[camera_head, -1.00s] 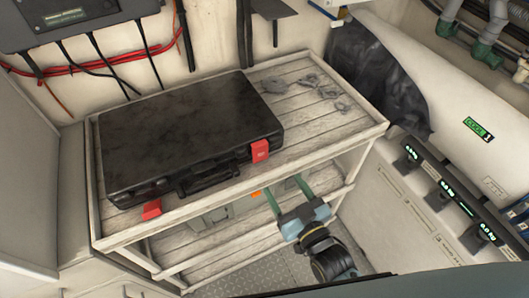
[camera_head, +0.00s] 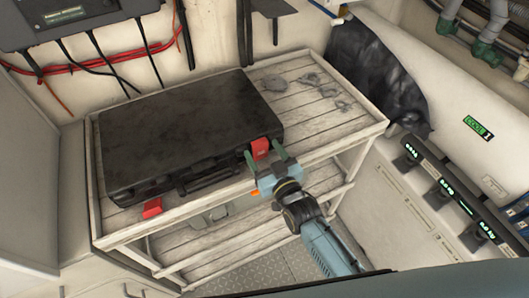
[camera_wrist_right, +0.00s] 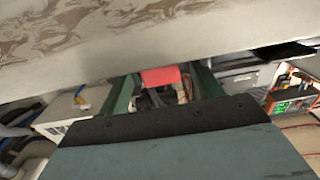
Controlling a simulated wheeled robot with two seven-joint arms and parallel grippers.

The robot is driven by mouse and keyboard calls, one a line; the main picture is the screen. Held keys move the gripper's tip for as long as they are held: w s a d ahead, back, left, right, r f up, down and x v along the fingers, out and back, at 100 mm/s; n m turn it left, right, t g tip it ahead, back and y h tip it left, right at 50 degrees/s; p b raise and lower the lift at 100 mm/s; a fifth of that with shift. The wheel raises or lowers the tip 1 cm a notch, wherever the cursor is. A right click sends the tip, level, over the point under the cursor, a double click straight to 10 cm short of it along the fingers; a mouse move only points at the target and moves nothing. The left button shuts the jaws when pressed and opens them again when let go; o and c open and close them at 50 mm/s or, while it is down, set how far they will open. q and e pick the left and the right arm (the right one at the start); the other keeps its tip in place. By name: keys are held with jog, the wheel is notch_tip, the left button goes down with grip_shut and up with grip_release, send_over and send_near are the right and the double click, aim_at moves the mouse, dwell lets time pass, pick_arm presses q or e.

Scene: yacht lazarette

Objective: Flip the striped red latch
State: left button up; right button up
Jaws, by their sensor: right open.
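A black case (camera_head: 190,130) lies closed on the slatted shelf, with a dark handle (camera_head: 208,181) on its front side. It has two red latches: the right one (camera_head: 260,147) at its front right corner and the left one (camera_head: 152,208) near its front left. Stripes cannot be made out on either. My right gripper (camera_head: 266,157) is open at the right latch, its green fingers reaching to either side of it. In the right wrist view a red latch (camera_wrist_right: 160,76) shows between the fingers, with no visible grip on it. My left gripper is not in view.
A lower shelf (camera_head: 220,238) sits beneath. A dark bag (camera_head: 375,80) and a row of digital displays (camera_head: 445,190) stand to the right.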

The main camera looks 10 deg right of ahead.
jog(key=c, duration=1)
jog(key=t+b, duration=0.1)
jog(key=b, duration=0.1)
jog(key=f+b, duration=0.1)
jog(key=b, duration=0.2)
jog(key=shift+s+d+f+t+y, duration=0.15)
jog(key=shift+s+t+y, duration=0.15)
jog(key=shift+s+t, duration=0.1)
jog(key=shift+s+t+b, duration=0.15)
jog(key=shift+t+b, duration=0.25)
jog(key=shift+b, duration=0.2)
jog(key=o, duration=1)
jog(key=v, duration=1.3)
jog(key=shift+d+b, duration=0.2)
jog(key=shift+b, duration=0.1)
jog(key=shift+s, duration=0.1)
